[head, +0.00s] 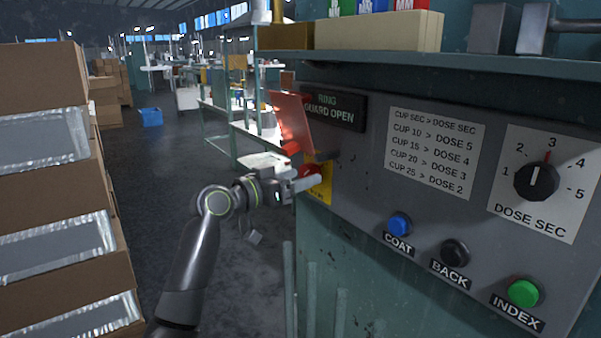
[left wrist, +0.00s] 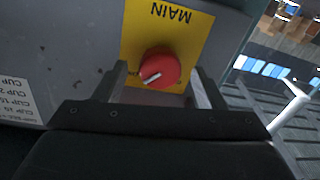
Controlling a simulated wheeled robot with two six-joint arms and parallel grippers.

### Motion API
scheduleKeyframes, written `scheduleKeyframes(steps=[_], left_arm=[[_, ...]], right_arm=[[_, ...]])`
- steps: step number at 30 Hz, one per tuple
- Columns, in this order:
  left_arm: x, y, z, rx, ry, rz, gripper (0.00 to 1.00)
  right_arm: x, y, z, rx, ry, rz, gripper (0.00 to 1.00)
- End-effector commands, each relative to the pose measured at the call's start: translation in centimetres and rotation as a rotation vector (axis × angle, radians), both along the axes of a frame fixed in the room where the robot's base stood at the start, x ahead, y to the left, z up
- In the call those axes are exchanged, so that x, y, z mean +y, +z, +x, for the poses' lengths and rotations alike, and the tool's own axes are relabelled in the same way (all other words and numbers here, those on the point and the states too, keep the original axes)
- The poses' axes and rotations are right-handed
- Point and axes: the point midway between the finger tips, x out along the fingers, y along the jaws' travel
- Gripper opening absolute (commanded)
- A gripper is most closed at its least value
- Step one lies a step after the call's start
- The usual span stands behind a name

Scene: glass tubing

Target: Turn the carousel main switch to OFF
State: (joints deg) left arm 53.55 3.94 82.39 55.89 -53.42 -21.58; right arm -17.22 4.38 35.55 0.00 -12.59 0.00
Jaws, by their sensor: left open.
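The main switch is a red round knob (left wrist: 160,68) with a white mark, on a yellow plate (left wrist: 180,25) labelled MAIN that appears upside down in the left wrist view. In the head view the red knob (head: 311,171) is partly hidden by my left gripper (head: 306,183). My left gripper also shows in the left wrist view (left wrist: 163,85), open, with one finger on each side of the knob. I cannot tell whether the fingers touch it. The OFF marking is not readable. My right gripper is not in view.
A red flap (head: 291,118) sticks out above the switch, beside a RING GUARD OPEN sign (head: 334,110). A dose dial (head: 537,181) and blue (head: 399,225), black (head: 455,252) and green (head: 524,292) buttons are to the right. Stacked cardboard boxes (head: 60,200) stand at left.

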Motion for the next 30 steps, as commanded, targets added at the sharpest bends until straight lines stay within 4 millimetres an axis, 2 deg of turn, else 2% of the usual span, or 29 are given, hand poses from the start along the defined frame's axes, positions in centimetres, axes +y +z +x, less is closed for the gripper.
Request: scheduleKeyframes(steps=[6,14,24,30], left_arm=[[-0.85,0.03,0.62,0.0,-0.001,0.0,0.64],[-0.85,-0.02,0.65,-0.001,0.0,0.001,0.63],[-0.82,-0.03,0.64,0.0,0.0,0.0,0.2],[-0.81,0.02,0.64,0.01,0.001,-0.007,0.2]], right_arm=[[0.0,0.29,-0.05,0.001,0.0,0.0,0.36],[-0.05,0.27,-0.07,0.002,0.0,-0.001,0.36],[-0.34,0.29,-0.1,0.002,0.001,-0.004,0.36],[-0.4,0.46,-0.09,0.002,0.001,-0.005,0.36]])
